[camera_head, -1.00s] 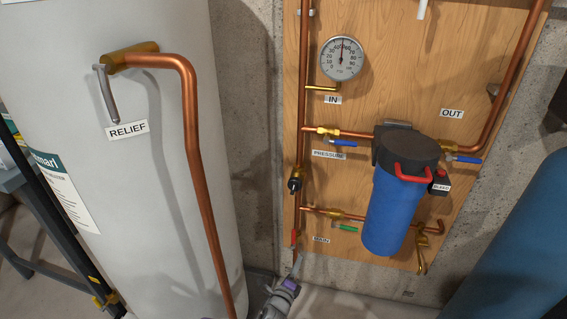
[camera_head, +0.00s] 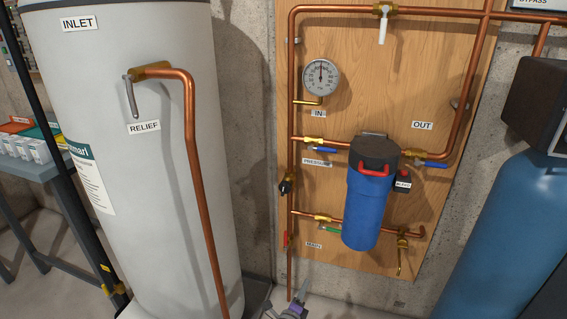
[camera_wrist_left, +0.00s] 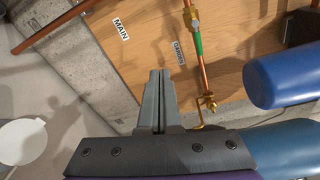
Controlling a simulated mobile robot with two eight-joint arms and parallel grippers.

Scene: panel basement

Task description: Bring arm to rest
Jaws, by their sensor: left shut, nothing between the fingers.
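My left gripper (camera_head: 302,287) shows at the bottom of the head view, low in front of the wall below the wooden panel (camera_head: 350,262). In the left wrist view its two dark fingers (camera_wrist_left: 160,72) are together with nothing between them. They point toward the panel's lower edge, near the MAIN label (camera_wrist_left: 120,28) and a valve with a green handle (camera_wrist_left: 198,45). I cannot tell the exact gap to the panel. My right gripper is not in view.
A white tank (camera_head: 150,220) with a copper relief pipe (camera_head: 203,200) stands left. A blue filter housing (camera_head: 366,210) hangs on the panel. A large blue tank (camera_head: 510,245) stands right. A grey table (camera_head: 50,168) with small boxes is at far left.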

